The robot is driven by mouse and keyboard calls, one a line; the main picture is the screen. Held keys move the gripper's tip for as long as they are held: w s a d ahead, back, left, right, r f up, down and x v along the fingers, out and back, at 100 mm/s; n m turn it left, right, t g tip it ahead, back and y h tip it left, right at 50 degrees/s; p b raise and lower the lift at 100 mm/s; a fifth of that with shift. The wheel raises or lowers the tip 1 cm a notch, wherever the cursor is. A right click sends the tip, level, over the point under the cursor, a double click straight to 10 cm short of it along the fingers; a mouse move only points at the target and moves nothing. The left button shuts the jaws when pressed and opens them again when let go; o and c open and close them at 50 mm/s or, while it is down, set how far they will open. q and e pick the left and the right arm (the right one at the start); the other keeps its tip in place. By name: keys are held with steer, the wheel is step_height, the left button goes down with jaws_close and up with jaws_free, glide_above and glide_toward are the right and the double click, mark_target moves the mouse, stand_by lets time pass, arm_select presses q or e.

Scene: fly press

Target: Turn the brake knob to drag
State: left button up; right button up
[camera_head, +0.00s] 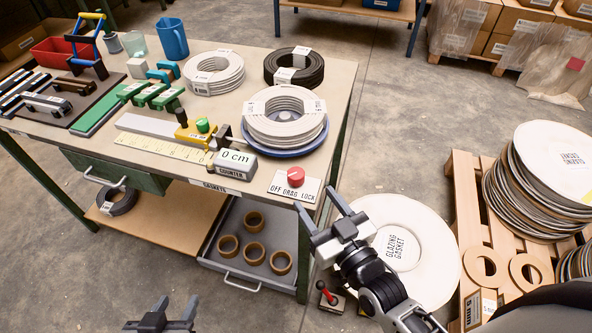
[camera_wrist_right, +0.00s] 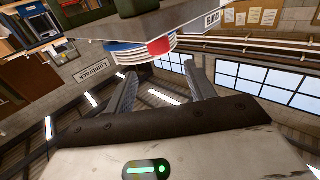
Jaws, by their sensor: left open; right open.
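The red brake knob (camera_head: 295,176) stands on a white plate (camera_head: 283,189) marked OFF, DRAG and LOCK, at the table's front right corner. I cannot tell which mark it points to. My right gripper (camera_head: 317,200) is open and empty, just right of and in front of the plate, apart from the knob. In the right wrist view, a red part that looks like the knob (camera_wrist_right: 160,46) shows beyond the open fingers (camera_wrist_right: 158,70). My left gripper (camera_head: 175,304) is open and empty at the bottom edge, well away from the table top.
Behind the knob, a white coil sits on a blue turntable (camera_head: 283,149). The counter (camera_head: 236,164) reading 0 cm stands left of the plate. A drawer (camera_head: 247,240) with brown rings is open below. A pallet (camera_head: 463,190) with stacked discs stands at the right.

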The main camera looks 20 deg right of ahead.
mark_target(301, 179)
steer(key=w, duration=0.3)
steer(key=w+a, duration=0.1)
steer(key=w, duration=0.2)
steer(key=w+a, duration=0.1)
steer(key=w, duration=0.2)
steer(key=shift+w, duration=0.1)
steer(key=shift+d, duration=0.1)
steer(key=c, duration=1)
